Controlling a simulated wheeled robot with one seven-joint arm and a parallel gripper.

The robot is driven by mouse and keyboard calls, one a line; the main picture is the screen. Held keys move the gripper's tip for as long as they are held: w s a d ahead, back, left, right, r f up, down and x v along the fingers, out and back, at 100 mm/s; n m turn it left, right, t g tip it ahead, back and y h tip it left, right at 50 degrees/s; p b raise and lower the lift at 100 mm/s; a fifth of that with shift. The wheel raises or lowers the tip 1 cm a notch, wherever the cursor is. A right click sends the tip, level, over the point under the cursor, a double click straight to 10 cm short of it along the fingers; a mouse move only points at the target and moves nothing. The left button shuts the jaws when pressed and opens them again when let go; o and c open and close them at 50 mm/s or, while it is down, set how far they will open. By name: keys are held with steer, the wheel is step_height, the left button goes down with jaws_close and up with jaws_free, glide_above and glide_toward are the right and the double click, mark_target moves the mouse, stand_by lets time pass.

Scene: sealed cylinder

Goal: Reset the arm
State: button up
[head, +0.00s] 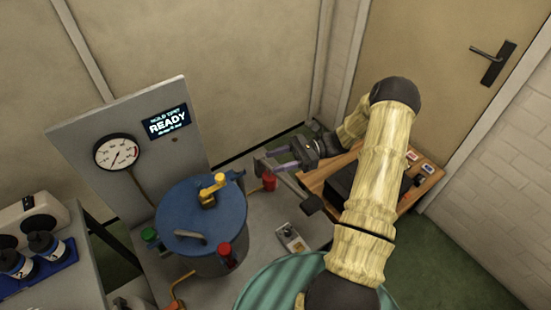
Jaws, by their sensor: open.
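My arm, with pale yellow ribbed links and dark joints, rises from the bottom right and bends at a raised elbow in the head view. My gripper (262,163) is open and points left, with nothing seen between its fingers. It is right of the blue-lidded cylinder (178,214), near a small red part (269,182), and I cannot tell whether it touches that part. The cylinder's lid carries a yellow handle (213,190) and a grey bar. Part of the bench behind my arm is hidden.
A grey panel holds a round gauge (116,151) and a screen (168,122) reading READY. A small box with a switch (291,238) lies on the bench. A side table (75,290) with a blue tray is at left.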

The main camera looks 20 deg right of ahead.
steer(key=shift+a, duration=0.1)
steer(key=s+a+r+n+t+h, duration=0.3)
steer(key=s+r+n+h, duration=0.6)
steer(key=s+n+h, duration=0.4)
steer(key=a+n+h, duration=0.1)
steer(key=n+h, duration=0.3)
steer(key=h, duration=0.1)
steer(key=shift+s+a+r+n, duration=0.2)
steer(key=shift+s+r+n, duration=0.05)
steer(key=shift+r+n, duration=0.1)
